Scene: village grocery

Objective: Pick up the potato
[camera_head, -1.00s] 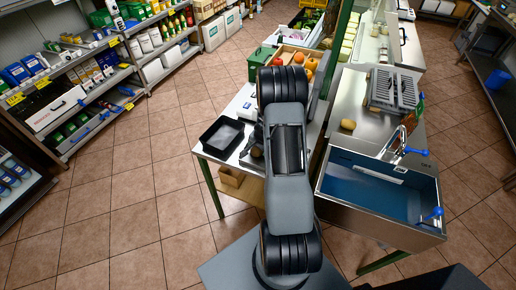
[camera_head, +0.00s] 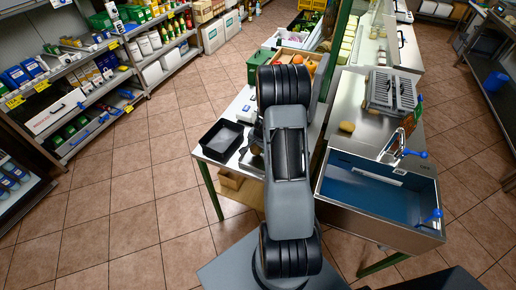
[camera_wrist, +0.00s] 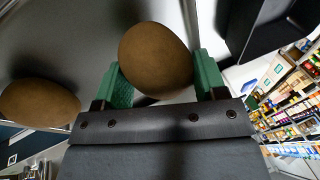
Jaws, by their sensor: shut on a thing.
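A brown, egg-shaped potato (camera_wrist: 156,60) sits between the two green fingers of my gripper (camera_wrist: 157,84) in the wrist view. The fingers are shut on it, one at each side. A second brown potato (camera_wrist: 40,102) shows at the left of the wrist view, apart from the gripper. In the head view one potato (camera_head: 347,127) lies on the steel counter (camera_head: 349,100) behind the sink. My arm hides the gripper and the held potato in the head view.
A blue-bottomed sink (camera_head: 375,197) with a tap (camera_head: 395,150) is right of my arm. A black tray (camera_head: 221,139) lies on the table at left. A grey rack (camera_head: 390,92) stands on the counter. An orange pumpkin (camera_head: 312,66) is behind my arm. Floor at left is clear.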

